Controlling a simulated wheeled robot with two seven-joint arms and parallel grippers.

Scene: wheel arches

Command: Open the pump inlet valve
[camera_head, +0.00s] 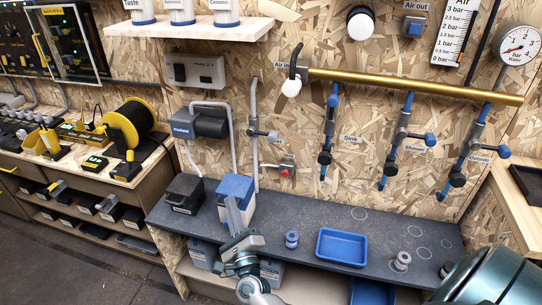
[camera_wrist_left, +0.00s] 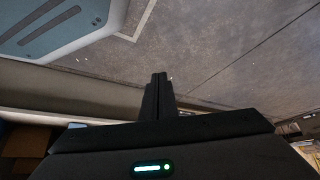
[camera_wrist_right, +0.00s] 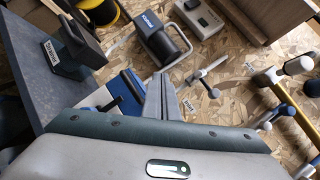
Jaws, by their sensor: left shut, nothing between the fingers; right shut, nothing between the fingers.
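A dark pump with a blue label (camera_head: 205,122) is mounted on the chipboard wall, and it also shows in the right wrist view (camera_wrist_right: 165,35). Beside it, a vertical grey pipe carries a grey valve with a short handle (camera_head: 262,133), also seen in the right wrist view (camera_wrist_right: 205,74). My left gripper (camera_wrist_left: 160,85) is shut and empty over bare floor, outside the head view.
The blue-topped box (camera_head: 235,188) and a black box (camera_head: 184,192) stand on the dark bench (camera_head: 310,262). A blue tray (camera_head: 342,245) lies to the right. A brass manifold (camera_head: 415,85) feeds several blue-handled valves. A small red-knobbed fitting (camera_head: 287,168) is below the grey valve.

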